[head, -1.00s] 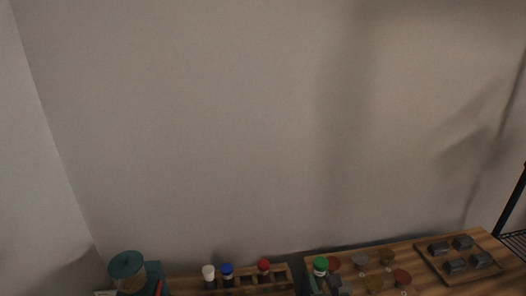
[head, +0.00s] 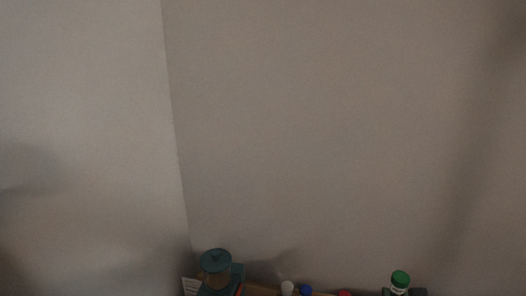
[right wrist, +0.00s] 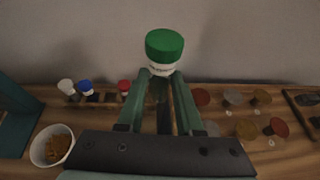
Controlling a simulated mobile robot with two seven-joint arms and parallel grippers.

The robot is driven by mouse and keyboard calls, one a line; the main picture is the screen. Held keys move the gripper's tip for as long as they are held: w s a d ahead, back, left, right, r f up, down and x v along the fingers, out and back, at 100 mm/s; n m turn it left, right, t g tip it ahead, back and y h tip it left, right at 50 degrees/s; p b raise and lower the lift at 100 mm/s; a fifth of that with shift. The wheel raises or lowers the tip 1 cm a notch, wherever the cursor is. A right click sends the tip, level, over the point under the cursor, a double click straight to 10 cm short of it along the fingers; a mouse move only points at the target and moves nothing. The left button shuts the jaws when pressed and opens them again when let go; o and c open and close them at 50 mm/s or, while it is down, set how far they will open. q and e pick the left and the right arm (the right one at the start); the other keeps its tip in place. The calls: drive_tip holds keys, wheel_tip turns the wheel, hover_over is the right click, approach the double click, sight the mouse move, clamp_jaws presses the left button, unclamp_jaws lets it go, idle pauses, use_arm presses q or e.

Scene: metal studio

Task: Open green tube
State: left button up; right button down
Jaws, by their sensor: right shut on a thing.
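The green tube shows as a white-labelled body with a green cap (right wrist: 164,48) in the right wrist view. Its green cap (head: 400,278) also shows at the bottom right of the head view. My right gripper (right wrist: 162,80) is shut on the tube below the cap and holds it upright above the table. The cap is on the tube; the lower body is partly hidden between the fingers. In the head view the right gripper (head: 404,292) shows only as dark finger tips at the bottom edge. My left gripper is in neither view.
A wooden rack (right wrist: 102,98) holds tubes with white (right wrist: 66,86), blue (right wrist: 86,88) and red (right wrist: 124,86) caps. A white bowl (right wrist: 38,152) with brown contents stands at front left. Several round discs lie right of the gripper.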

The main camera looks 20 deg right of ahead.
drive_tip(key=w+a+r+n+t+y, duration=0.1)
drive_tip(key=w+a+r+n+y, duration=0.2)
drive_tip(key=a+r, duration=0.4)
drive_tip(key=w+a+r+n+t+y, duration=0.1)
drive_tip(key=w+a+r+n+y, duration=0.2)
drive_tip(key=w+a+r, duration=0.3)
drive_tip(key=a+r+y, duration=0.1)
drive_tip(key=a+r, duration=0.1)
drive_tip(key=a, duration=0.3)
drive_tip(key=shift+a+n, duration=0.15)
drive_tip(key=shift+n, duration=0.25)
